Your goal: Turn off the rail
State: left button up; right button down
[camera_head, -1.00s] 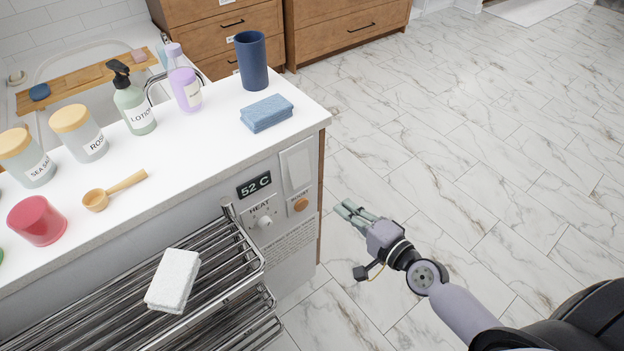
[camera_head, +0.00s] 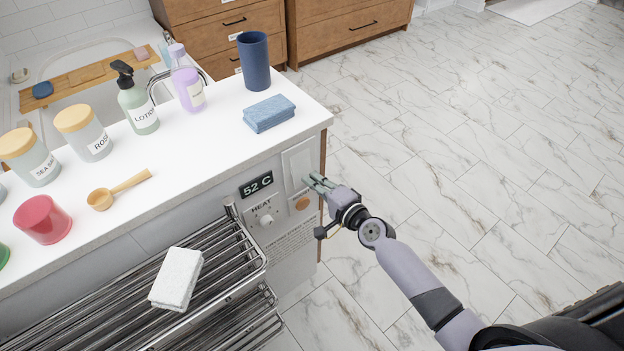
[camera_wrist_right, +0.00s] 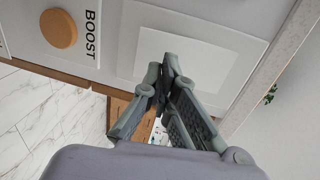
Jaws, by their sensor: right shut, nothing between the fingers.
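The chrome heated rail (camera_head: 225,243) is mounted on the front of the white counter. Its panel has a display (camera_head: 256,184) reading 52 C, a white HEAT knob (camera_head: 266,220), a round orange-brown BOOST button (camera_head: 302,204) and a wide white rocker switch (camera_head: 296,163). My right gripper (camera_head: 308,179) is shut and empty, its fingertips at the lower right of the switch. In the right wrist view the fingertips (camera_wrist_right: 172,62) overlap the switch plate (camera_wrist_right: 215,45), with the BOOST button (camera_wrist_right: 58,28) to the left. I cannot tell whether they touch. My left gripper is not in view.
The marble floor (camera_head: 470,150) on the right is clear.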

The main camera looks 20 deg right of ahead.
jog(key=shift+w+a, duration=0.2)
jog(key=shift+w, duration=0.25)
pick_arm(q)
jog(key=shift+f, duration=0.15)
pick_arm(e)
jog(key=shift+f, duration=0.1)
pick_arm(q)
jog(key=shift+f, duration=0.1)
pick_arm(e)
jog(key=shift+w+f, duration=0.1)
jog(key=shift+w, duration=0.15)
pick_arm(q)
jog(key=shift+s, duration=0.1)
pick_arm(e)
jog(key=shift+a, duration=0.1)
